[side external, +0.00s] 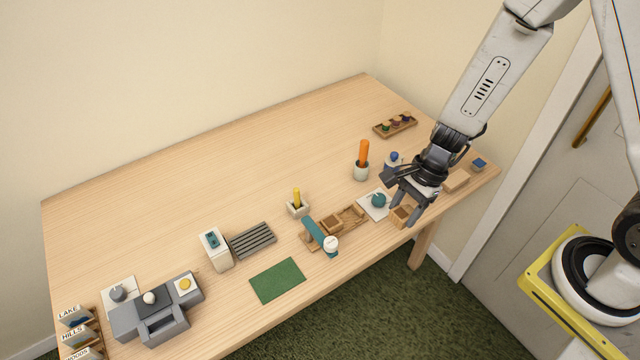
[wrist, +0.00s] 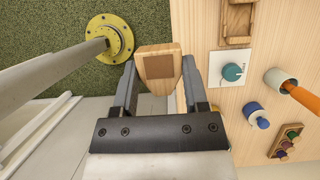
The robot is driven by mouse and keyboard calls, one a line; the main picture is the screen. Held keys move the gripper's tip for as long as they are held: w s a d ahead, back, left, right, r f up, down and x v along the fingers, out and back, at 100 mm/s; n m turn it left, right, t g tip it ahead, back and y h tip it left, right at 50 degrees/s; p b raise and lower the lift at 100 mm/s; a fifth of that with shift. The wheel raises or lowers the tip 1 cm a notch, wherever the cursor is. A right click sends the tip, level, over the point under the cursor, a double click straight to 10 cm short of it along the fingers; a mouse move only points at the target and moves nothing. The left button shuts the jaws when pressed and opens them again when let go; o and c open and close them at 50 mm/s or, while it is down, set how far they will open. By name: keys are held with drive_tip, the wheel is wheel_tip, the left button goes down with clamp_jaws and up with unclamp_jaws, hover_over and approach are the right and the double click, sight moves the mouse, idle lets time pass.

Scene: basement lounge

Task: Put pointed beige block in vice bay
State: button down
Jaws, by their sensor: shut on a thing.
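My gripper (side external: 401,213) is shut on the pointed beige block (side external: 403,216), near the table's front edge at the right. In the wrist view the block (wrist: 172,49) sits between the two fingers; it is light wood with a darker brown square on its face and narrows toward the palm. A grey device (side external: 124,320) with a slot-like recess in front stands at the table's left end, far from my gripper. It looks like the vice, but I cannot tell for sure.
A white plate with a teal knob (side external: 378,200) is close left of my gripper.

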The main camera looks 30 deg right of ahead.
drive_tip(key=w+a+f, duration=0.2)
drive_tip(key=w+f, duration=0.2)
drive_tip(key=w, duration=0.5)
hover_over(344, 220)
drive_tip(key=s+d, duration=0.2)
drive_tip(key=f, duration=0.4)
drive_tip(key=shift+w+a+f, duration=0.15)
drive_tip(key=shift+w+a, duration=0.05)
drive_tip(key=shift+w, duration=0.05)
drive_tip(key=shift+w+f, duration=0.45)
drive_tip(key=shift+f, duration=0.05)
drive_tip(key=shift+w+a+f, duration=0.1)
drive_tip(key=shift+w+f, duration=0.15)
drive_tip(key=shift+f, duration=1.55)
drive_tip(key=shift+f, duration=0.15)
drive_tip(key=shift+c, duration=0.5)
unclamp_jaws()
